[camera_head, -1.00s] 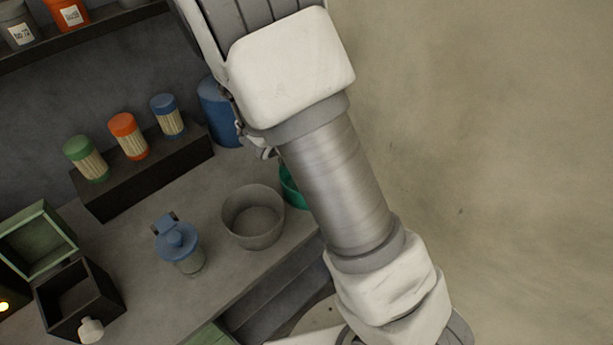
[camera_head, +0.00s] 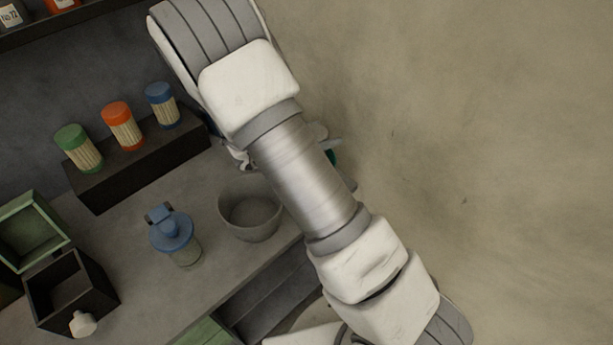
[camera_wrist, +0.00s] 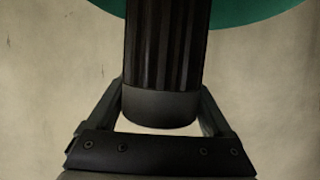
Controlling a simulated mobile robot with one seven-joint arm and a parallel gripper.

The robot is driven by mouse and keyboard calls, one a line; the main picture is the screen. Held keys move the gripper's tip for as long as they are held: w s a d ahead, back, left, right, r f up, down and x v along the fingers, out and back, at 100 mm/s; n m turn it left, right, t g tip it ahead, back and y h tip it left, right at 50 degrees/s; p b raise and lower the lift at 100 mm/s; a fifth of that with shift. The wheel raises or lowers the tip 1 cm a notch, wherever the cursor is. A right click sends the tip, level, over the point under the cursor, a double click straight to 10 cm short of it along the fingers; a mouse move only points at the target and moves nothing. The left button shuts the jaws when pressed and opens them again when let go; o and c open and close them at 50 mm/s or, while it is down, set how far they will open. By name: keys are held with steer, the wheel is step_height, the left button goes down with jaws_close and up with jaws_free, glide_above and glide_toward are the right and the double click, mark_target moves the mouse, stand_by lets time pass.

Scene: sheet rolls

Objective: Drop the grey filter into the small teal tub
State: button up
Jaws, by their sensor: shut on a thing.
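My gripper (camera_wrist: 162,100) is shut on the grey filter (camera_wrist: 165,55), a dark pleated cylinder with a smooth grey end cap. In the wrist view the teal tub (camera_wrist: 258,12) shows as a broad teal curve at the top, partly hidden behind the filter. In the head view only a sliver of the teal tub (camera_head: 333,157) shows at the right edge of my arm. My arm hides the filter and most of the gripper there. I cannot tell the height of the filter over the tub.
A grey bowl (camera_head: 250,212) stands on the counter left of my arm. A blue-topped jar (camera_head: 174,238) is left of it. Green (camera_head: 78,148), orange (camera_head: 123,126) and blue (camera_head: 162,104) capped filters stand on a dark block (camera_head: 140,168). A black box (camera_head: 70,290) and a green box (camera_head: 32,232) are at far left.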

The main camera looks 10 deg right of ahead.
steer(key=shift+f+b, duration=0.75)
steer(key=shift+f, duration=0.4)
steer(key=o, duration=1.5)
steer(key=shift+c, duration=0.2)
steer(key=shift+a, duration=0.1)
steer(key=p+v, duration=0.1)
steer(key=v, duration=1.6)
steer(key=shift+s+a, duration=0.1)
steer(key=shift+a, duration=0.05)
